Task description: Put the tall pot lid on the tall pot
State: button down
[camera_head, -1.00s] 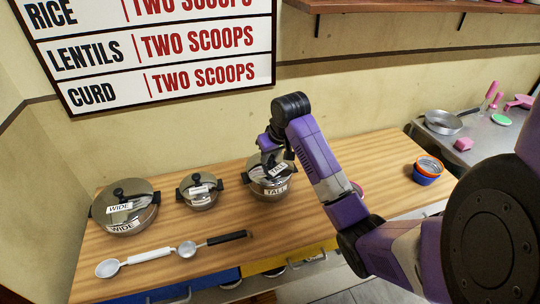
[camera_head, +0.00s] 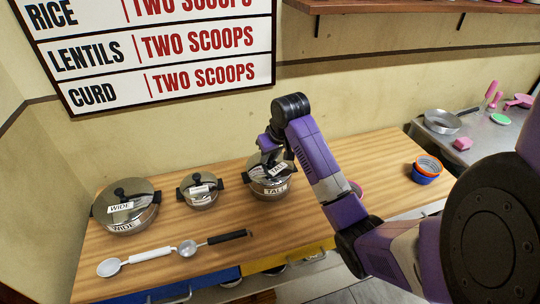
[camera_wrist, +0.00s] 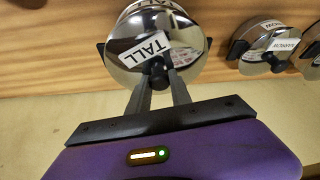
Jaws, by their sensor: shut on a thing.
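The tall pot (camera_head: 273,189) stands on the wooden counter, with a TALL label on its front and dark side handles. The tall pot lid (camera_wrist: 178,52) is shiny metal with a TALL label and a dark knob. My gripper (camera_wrist: 158,82) is shut on the lid's knob in the wrist view. In the head view my gripper (camera_head: 270,150) is above the tall pot, partly hidden by my arm. The lid (camera_head: 276,169) is over the pot's mouth. I cannot tell whether it rests fully on the rim.
A small lidded pot (camera_head: 200,192) stands left of the tall pot, and the wide pot (camera_head: 126,208) stands farther left. Two long-handled scoops (camera_head: 150,256) lie at the front edge. Stacked bowls (camera_head: 427,170) sit at the right end.

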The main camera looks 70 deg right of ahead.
aim_at(275, 169)
jog(key=shift+f+b, duration=0.3)
jog(key=shift+f, duration=0.35)
jog(key=c, duration=1.5)
grip_release()
jog(key=shift+o, duration=0.2)
jog(key=p+v, duration=0.8)
jog(key=v, duration=0.3)
jog(key=shift+p, duration=0.35)
